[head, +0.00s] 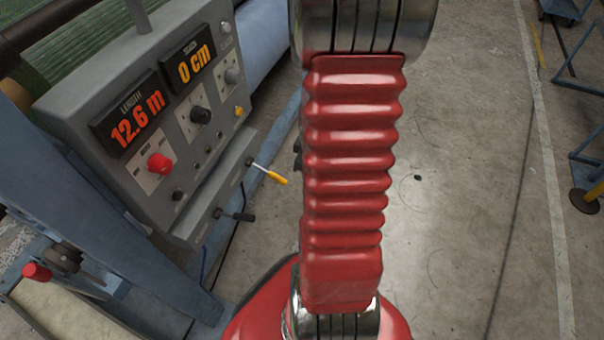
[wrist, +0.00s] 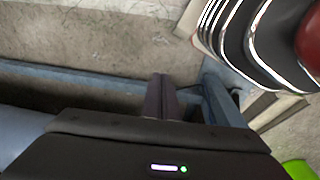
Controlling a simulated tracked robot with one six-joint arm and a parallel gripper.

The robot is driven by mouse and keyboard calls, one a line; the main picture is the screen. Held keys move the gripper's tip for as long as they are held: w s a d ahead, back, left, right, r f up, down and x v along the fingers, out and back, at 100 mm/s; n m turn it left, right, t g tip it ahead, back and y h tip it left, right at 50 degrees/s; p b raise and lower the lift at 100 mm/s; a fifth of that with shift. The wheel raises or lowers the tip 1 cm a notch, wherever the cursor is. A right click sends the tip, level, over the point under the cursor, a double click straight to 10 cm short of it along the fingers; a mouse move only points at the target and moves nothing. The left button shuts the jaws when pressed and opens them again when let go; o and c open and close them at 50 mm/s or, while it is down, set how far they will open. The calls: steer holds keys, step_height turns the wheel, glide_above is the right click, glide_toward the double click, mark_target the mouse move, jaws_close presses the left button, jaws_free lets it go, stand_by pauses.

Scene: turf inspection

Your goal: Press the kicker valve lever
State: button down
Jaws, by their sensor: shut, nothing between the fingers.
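In the head view, two small levers stick out from the lower ledge of a grey control box. One lever has a yellow handle (head: 277,178). The other lever has a black handle (head: 241,216) and sits lower and to the left. I cannot read a label naming either as the kicker valve lever. My gripper (wrist: 161,82) shows in the wrist view, with its dark fingers together and nothing between them. No lever shows clearly at the fingertips there. The gripper is out of the head view, so its distance from the levers cannot be told.
The control box (head: 72,103) shows 12.6 m and 0 cm, with a red knob (head: 159,163) and several black knobs. A blue frame (head: 82,165) stands left. A red-handled part (head: 37,271) is lower left. Open concrete floor (head: 455,180) lies right. Blue beams (wrist: 65,80) cross the wrist view.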

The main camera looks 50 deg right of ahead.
steer(key=shift+s+d+r, duration=0.2)
steer(key=shift+s+r, duration=0.3)
steer(key=shift+s, duration=0.15)
steer(key=shift+s+d+r, duration=0.2)
steer(key=shift+s+r, duration=0.25)
steer(key=shift+s, duration=0.15)
